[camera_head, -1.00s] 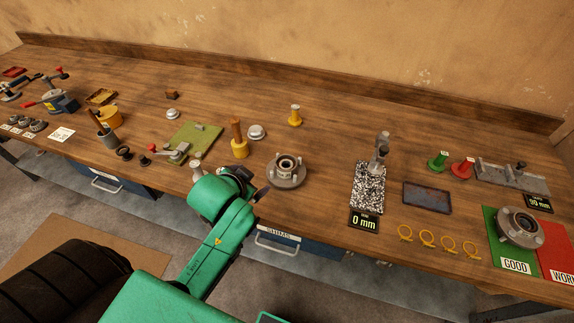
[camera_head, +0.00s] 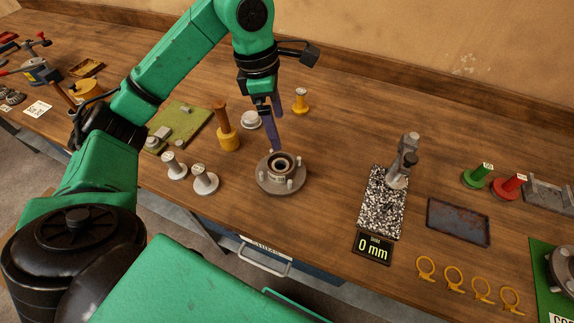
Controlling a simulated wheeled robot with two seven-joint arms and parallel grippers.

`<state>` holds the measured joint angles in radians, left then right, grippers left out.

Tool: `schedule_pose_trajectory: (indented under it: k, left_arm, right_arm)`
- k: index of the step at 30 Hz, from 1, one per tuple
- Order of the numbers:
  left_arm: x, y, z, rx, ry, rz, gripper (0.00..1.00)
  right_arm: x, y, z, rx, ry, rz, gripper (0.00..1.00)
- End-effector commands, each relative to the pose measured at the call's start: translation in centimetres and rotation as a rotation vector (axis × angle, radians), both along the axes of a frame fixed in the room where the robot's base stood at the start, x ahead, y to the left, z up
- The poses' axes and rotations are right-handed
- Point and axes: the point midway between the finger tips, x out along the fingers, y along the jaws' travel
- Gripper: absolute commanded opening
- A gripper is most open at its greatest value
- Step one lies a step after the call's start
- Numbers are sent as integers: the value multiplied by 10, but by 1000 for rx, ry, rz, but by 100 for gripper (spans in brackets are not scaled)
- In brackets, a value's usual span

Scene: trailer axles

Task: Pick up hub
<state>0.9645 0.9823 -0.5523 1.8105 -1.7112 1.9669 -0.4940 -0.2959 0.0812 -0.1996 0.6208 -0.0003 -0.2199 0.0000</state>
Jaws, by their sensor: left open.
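The hub (camera_head: 268,182) is a round grey metal flange with studs and a raised centre ring around a dark bore. It lies flat on the wooden workbench, near the front edge. My left gripper (camera_head: 275,130) is above and just behind the hub, pointing down, with its two dark fingers apart. Nothing shows between the fingers, and they look clear of the hub. My right gripper is not in view.
A yellow-based wooden-handled tool (camera_head: 228,138), a grey cap (camera_head: 251,119) and a yellow spool (camera_head: 301,101) stand near the gripper. Two grey pegs (camera_head: 205,180) are left of the hub. A granite gauge stand (camera_head: 384,205) is to its right. Bare bench lies between hub and stand.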

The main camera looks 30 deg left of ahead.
Motion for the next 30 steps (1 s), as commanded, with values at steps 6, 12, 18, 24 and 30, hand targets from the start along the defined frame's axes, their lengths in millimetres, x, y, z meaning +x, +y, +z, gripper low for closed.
schedule_pose_trajectory:
  k: [6,12,18,24,30]
  left_arm:
    - [-2,8,-35,47,25,12,100]
    - [0,2,-79,45,22,11,100]
    - [2,-1,-104,42,23,11,100]
    - [5,-4,-139,42,18,10,100]
    - [5,-4,-144,44,16,10,100]
  right_arm:
    - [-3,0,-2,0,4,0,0]
    - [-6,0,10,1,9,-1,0]
    - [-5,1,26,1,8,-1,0]
    - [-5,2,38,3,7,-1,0]
    - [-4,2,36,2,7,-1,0]
